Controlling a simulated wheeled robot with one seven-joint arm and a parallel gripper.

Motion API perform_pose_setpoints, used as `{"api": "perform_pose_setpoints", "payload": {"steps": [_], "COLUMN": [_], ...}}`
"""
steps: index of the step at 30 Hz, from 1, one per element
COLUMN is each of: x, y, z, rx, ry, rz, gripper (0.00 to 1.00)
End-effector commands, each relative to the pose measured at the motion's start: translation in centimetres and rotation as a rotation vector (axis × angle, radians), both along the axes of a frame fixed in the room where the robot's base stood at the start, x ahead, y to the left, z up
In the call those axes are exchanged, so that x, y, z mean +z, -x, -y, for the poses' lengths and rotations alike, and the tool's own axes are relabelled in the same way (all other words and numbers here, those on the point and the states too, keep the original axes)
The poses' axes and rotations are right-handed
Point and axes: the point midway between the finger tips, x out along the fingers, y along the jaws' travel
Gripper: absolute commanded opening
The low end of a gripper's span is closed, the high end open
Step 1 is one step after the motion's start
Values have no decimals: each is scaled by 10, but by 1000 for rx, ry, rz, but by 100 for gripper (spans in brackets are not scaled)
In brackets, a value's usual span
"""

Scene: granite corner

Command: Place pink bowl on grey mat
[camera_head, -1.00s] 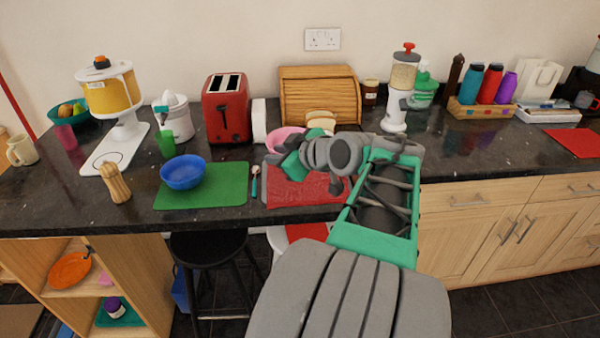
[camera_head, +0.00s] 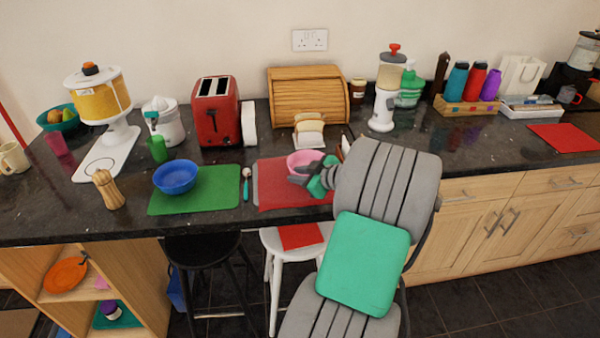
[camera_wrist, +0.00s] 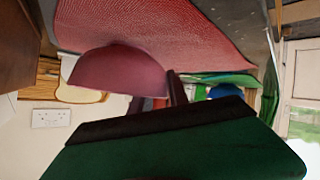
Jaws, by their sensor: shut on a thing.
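The pink bowl (camera_head: 301,160) is upright over the right part of a red mat (camera_head: 274,190) on the dark counter. My gripper (camera_head: 316,178) is shut on the bowl's near right side, partly hidden by its own wrist. In the upside-down wrist view the bowl (camera_wrist: 115,72) is beside my dark finger (camera_wrist: 176,90), with the red mat (camera_wrist: 150,25) under it. I cannot tell whether the bowl touches the mat. No clear grey mat is in view; only a thin grey strip (camera_head: 255,187) shows along the red mat's left edge.
A blue bowl (camera_head: 175,177) sits on a green mat (camera_head: 220,190) to the left, with a teal-handled utensil (camera_head: 246,185) between the mats. A toast rack (camera_head: 309,135) and bread bin (camera_head: 308,95) stand behind. A white stool (camera_head: 280,245) is below the counter's front edge.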

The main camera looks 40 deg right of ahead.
Motion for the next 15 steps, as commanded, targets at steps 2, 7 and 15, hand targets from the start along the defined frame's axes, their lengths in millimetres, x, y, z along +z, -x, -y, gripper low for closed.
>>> {"api": "perform_pose_setpoints", "payload": {"steps": [2, 7, 15], "x": [-1, -6, -11], "y": [0, 0, 1], "z": [0, 0, -1], "rx": [0, 0, 0], "ry": [0, 0, -5], "rz": [0, 0, -5], "gripper": [0, 0, 26]}}
